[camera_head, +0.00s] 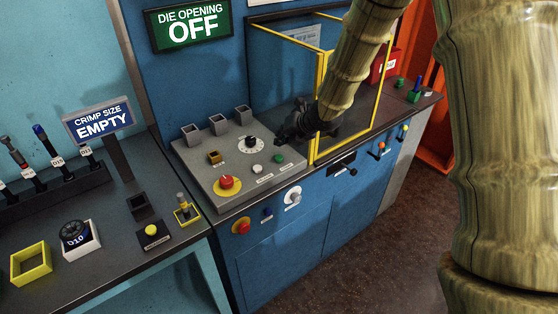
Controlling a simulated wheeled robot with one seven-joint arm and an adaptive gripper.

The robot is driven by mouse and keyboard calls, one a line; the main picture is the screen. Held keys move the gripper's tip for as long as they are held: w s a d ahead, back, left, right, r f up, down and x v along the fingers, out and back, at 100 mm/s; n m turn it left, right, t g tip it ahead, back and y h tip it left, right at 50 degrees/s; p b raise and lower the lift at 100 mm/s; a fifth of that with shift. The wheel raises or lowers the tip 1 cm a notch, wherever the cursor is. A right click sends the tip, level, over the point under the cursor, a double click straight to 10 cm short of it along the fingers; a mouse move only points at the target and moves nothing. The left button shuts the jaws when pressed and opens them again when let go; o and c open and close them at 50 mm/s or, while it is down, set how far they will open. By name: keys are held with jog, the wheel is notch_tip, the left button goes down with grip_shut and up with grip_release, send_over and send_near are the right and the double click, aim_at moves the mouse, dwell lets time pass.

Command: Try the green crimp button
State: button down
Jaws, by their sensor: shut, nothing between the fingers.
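The grey control panel (212,181) lies on the blue machine's counter. A small green button (278,158) sits on its right part, with a white label close by. My gripper (282,136) is dark and shut, with nothing in it. It hangs at the panel's back right, just above the green button in the picture. I cannot tell its height over the panel, and I see no contact with the button. The panel also has a red button on a yellow disc (227,183), a white dial with a black knob (251,144) and a white button (258,168).
A yellow-framed clear guard (319,105) stands behind and right of my gripper, very near my arm. Signs read "DIE OPENING OFF" (188,23) and "CRIMP SIZE EMPTY" (99,121). The left bench holds a D10 die (74,234) and a yellow square frame (31,264). Floor at the lower right is clear.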

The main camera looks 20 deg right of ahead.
aim_at(281, 155)
jog(key=shift+f+b, duration=1.4)
jog(key=shift+f, duration=0.1)
jog(key=shift+f+b, duration=0.9)
jog(key=shift+b, duration=0.5)
dwell(1.3)
jog(key=shift+r, duration=0.15)
jog(key=shift+r+p, duration=0.3)
jog(key=shift+r, duration=0.45)
jog(key=shift+r, duration=0.1)
jog(key=shift+r+p, duration=1.2)
jog(key=shift+r, duration=1.25)
